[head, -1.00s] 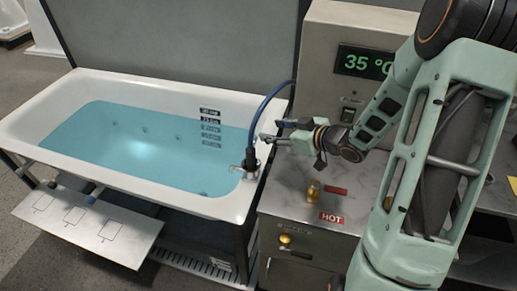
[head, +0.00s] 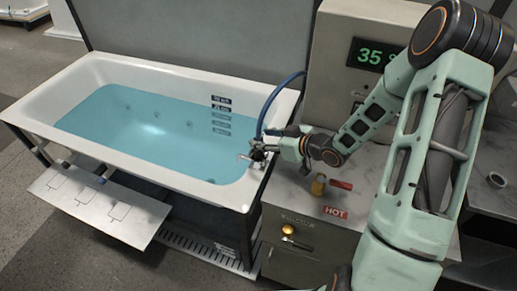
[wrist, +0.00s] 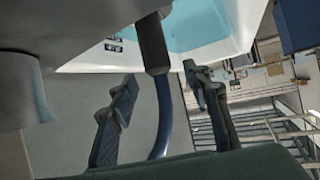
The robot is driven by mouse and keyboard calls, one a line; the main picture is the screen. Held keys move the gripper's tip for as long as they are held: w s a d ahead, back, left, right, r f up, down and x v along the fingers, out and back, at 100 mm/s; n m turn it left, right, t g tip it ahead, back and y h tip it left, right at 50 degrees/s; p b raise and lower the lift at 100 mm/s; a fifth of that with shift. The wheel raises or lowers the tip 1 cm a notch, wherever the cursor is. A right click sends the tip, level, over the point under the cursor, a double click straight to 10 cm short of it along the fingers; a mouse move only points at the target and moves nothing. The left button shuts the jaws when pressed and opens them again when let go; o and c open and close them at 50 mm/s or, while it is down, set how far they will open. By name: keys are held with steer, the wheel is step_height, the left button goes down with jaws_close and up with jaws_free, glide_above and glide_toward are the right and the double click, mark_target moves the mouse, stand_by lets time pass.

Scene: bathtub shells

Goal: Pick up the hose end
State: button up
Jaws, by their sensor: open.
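The hose is blue (head: 268,101) and arches down beside the tub's right rim in the head view. Its dark hose end (head: 257,152) is near the metal fitting at that rim, partly hidden by my gripper (head: 273,142). In the wrist view, the dark hose end (wrist: 152,45) hangs over the tub edge, with the blue hose (wrist: 165,105) running down from it. My gripper (wrist: 160,86) is open, one finger on each side of the hose in that picture. The fingers look apart from it; the depth between them is hard to tell.
The white bathtub (head: 40,103) holds blue water. To the right is a grey counter (head: 290,190) with a yellow knob (head: 318,184), a red handle (head: 342,184) and a HOT label (head: 335,212). A panel with a 35-degree display (head: 370,56) rises behind my arm.

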steer(key=shift+x, duration=1.4)
steer(key=shift+c, duration=0.3)
jaws_close()
